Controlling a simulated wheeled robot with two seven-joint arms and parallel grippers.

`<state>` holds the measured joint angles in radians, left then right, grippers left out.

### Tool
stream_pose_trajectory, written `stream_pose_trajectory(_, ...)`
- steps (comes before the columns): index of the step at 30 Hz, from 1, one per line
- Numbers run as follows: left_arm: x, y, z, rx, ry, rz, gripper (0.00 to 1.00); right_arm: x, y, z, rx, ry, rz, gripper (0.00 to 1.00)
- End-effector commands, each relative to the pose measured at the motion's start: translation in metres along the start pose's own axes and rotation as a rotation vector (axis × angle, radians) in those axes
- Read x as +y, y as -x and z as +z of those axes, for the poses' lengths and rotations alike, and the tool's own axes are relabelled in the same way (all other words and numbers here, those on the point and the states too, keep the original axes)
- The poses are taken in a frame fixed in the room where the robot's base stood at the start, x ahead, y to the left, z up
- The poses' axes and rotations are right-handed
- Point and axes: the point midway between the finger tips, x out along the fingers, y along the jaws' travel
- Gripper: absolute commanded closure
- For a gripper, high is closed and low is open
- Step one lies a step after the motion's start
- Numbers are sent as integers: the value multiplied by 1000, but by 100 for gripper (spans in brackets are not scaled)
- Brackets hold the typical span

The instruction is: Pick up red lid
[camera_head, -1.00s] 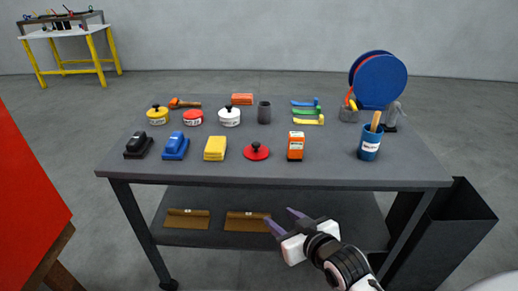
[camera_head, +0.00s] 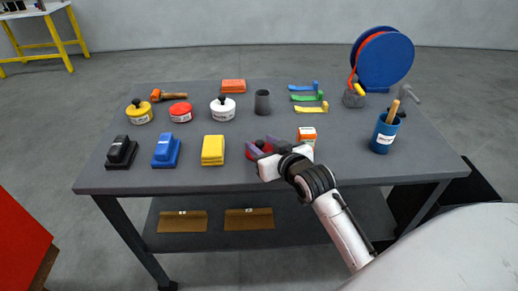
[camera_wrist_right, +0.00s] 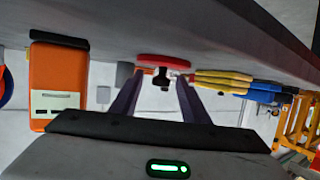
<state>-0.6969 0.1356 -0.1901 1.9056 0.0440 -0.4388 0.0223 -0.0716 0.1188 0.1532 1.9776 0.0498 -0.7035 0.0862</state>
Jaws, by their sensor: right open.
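The red lid (camera_head: 264,149) lies on the grey table near its front edge, partly hidden by my right gripper (camera_head: 259,142) in the head view. In the right wrist view the red lid (camera_wrist_right: 165,59) shows edge-on, with its black knob (camera_wrist_right: 162,79) between the fingertips. My right gripper is open, its purple fingers (camera_wrist_right: 160,77) on either side of the knob with gaps. Whether they touch the lid cannot be told. My left gripper is not in view.
An orange box (camera_head: 307,134) stands close to the right of my gripper. A yellow stack (camera_head: 213,150) lies to the left. Behind are a red tin (camera_head: 181,112), a white lidded tin (camera_head: 223,108) and a dark cup (camera_head: 262,102). A blue cup (camera_head: 385,132) stands right.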

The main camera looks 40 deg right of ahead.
Motion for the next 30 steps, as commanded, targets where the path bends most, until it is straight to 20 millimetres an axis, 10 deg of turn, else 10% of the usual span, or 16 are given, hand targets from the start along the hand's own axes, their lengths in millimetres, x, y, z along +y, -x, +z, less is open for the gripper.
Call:
stream_pose_trajectory(20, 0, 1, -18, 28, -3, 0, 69, -1, -51, -3, 1, 0, -1, 58)
stream_pose_trajectory(27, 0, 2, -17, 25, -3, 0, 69, -1, -51, -3, 0, 0, -1, 99)
stream_pose_trajectory(30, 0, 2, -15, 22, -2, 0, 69, -1, -51, -4, 1, 0, -1, 100)
